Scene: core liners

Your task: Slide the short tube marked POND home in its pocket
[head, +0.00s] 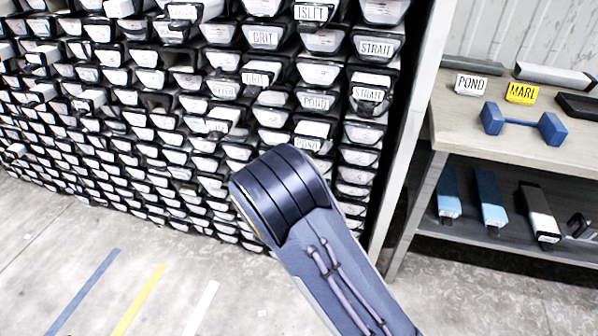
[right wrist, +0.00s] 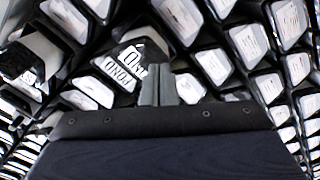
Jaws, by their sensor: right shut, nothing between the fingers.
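In the head view, the rack face shows two tube ends marked POND, an upper one (head: 315,102) and a lower one (head: 307,143) just above my right arm. I cannot tell which is the short tube, or how far either stands out. In the right wrist view, two POND labels (right wrist: 124,64) appear tilted and close together. My right gripper (right wrist: 160,84) is shut and empty, its fingertips just right of those labels. I cannot tell whether they touch a tube. In the head view, my forearm hides this gripper. My left gripper is out of view.
Tubes marked STRAIT (head: 375,48), GRIT (head: 265,37) and ISLET (head: 310,12) sit nearby in the rack. A bench (head: 452,128) at right holds a POND sign (head: 470,84), a yellow MARL sign (head: 521,93) and a blue bar-shaped tool (head: 522,124).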

